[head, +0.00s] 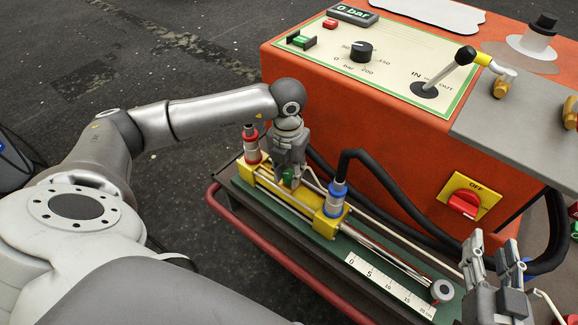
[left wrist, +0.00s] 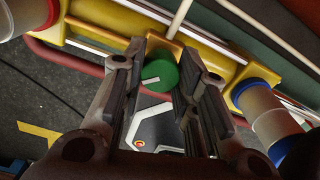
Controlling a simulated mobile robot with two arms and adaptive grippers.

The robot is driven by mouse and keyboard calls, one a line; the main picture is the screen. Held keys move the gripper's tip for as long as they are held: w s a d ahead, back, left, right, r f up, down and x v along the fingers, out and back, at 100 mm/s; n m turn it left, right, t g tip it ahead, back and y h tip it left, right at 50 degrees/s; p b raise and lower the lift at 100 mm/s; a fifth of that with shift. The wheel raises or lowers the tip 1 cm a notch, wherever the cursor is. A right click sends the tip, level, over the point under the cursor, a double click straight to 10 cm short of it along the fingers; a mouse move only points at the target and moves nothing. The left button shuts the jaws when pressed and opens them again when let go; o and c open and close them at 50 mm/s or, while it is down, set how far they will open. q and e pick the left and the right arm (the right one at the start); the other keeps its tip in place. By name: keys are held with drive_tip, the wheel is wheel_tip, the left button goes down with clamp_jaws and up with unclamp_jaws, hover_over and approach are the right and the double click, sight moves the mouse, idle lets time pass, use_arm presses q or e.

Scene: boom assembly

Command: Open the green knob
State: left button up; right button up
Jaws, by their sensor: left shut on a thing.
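The green knob (head: 289,177) sits on the yellow cylinder block (head: 328,228), between its red-collared and blue-collared ends. My left gripper (head: 287,166) points down over the block and is shut on the knob. The left wrist view shows the round green knob (left wrist: 160,76), with a white mark on its face, between the two fingers (left wrist: 163,62). The fingers partly hide the knob in the head view. My right gripper (head: 492,250) is open and empty at the lower right, its two fingers pointing up.
The orange machine (head: 345,112) stands behind, with dials, a lever (head: 445,72) and a red OFF switch (head: 465,204). Black hoses (head: 375,160) run behind the cylinder. A rod and a white scale (head: 390,285) extend right. A red rail (head: 265,255) edges the bench.

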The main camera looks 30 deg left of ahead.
sight(288, 173)
use_arm(q)
drive_tip(key=o, duration=1.1)
drive_tip(key=shift+c, duration=0.2)
drive_tip(key=shift+r, duration=0.1)
wheel_tip(288, 173, up, 12)
drive_tip(key=shift+a, duration=0.15)
